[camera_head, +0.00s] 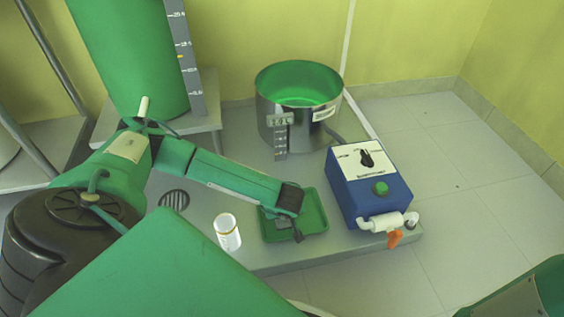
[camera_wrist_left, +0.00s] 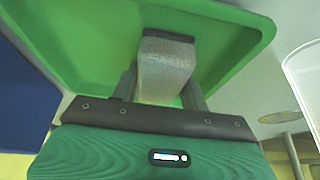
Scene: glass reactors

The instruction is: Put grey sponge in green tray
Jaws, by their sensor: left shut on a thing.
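In the left wrist view, the gripper (camera_wrist_left: 161,90) is shut on the grey sponge (camera_wrist_left: 165,68), a speckled block with a dark end. The tray (camera_wrist_left: 95,40) fills the background behind the sponge there. I cannot tell whether the sponge touches the tray floor. My right gripper is not in view.
A blue control box (camera_head: 370,190) with a white valve pipe (camera_head: 388,222) is close on the right. A steel pot (camera_head: 296,120) stands behind. A drain grate (camera_head: 174,200) is at left.

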